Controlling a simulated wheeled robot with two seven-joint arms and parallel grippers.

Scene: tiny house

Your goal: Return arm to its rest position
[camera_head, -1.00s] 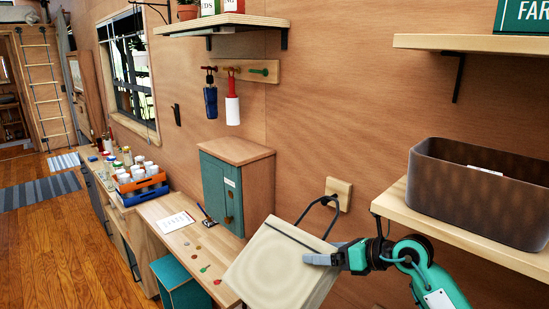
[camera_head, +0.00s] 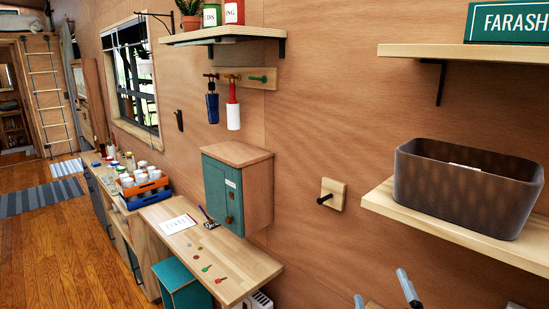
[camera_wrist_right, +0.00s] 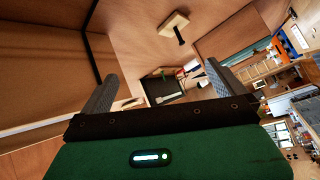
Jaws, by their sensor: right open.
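My right gripper (camera_head: 384,294) is at the bottom edge of the head view, its two fingertips apart with nothing between them. In the right wrist view the gripper (camera_wrist_right: 160,74) is open, with both grey fingers spread wide and empty. Most of my right arm is below the head view. My left gripper is not in view.
A wall peg (camera_head: 325,199) on a wooden plate is bare; it also shows in the wrist view (camera_wrist_right: 176,26). A shelf (camera_head: 430,228) with a brown bin (camera_head: 460,190) juts out at right. A desk (camera_head: 240,262) with a teal-doored cabinet (camera_head: 222,192) stands left.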

